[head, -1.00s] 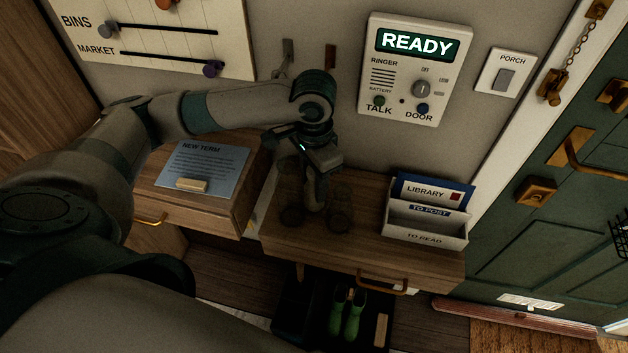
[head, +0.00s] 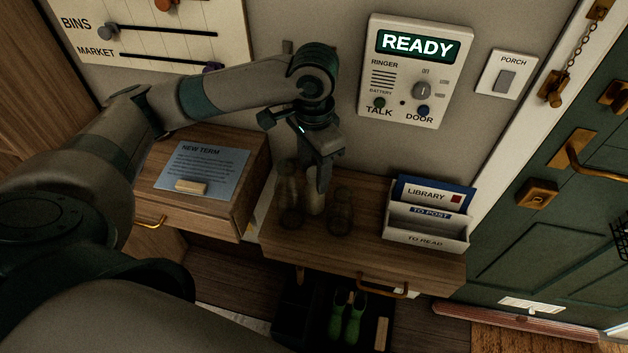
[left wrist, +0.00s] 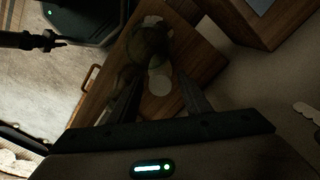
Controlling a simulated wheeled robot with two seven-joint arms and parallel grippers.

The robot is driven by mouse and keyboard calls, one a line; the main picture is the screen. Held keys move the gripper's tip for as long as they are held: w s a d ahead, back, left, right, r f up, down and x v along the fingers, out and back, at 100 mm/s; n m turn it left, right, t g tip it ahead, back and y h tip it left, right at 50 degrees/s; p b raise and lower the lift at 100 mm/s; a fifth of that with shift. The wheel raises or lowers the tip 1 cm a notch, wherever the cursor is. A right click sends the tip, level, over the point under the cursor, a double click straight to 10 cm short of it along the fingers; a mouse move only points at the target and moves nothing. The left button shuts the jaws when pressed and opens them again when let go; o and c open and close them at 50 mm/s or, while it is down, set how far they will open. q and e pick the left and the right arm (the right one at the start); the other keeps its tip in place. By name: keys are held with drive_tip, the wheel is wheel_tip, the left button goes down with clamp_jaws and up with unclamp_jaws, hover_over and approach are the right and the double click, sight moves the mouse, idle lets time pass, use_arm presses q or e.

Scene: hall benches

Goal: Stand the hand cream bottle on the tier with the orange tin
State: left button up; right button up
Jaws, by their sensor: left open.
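A pale, slim bottle (head: 316,203), perhaps the hand cream bottle, stands on the wooden shelf top (head: 300,245) just below my left gripper (head: 318,187); no label is readable. In the left wrist view a pale round shape (left wrist: 159,82) shows between the open fingers of my left gripper (left wrist: 160,92), likely the same bottle from above. The gripper partly hides it in the head view. I cannot tell whether the fingers touch it. No orange tin and no tiers can be made out. My right gripper is not in the head view.
Dark see-through jars stand close on either side, left (head: 291,208) and right (head: 340,211). A letter rack (head: 428,222) is at the shelf's right end. A blue note (head: 203,168) lies on the left unit. Green boots (head: 346,318) are below. The shelf's front right is clear.

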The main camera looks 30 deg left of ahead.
use_arm(q)
wheel_tip(320, 180, up, 7)
drive_tip(key=shift+r, duration=0.1)
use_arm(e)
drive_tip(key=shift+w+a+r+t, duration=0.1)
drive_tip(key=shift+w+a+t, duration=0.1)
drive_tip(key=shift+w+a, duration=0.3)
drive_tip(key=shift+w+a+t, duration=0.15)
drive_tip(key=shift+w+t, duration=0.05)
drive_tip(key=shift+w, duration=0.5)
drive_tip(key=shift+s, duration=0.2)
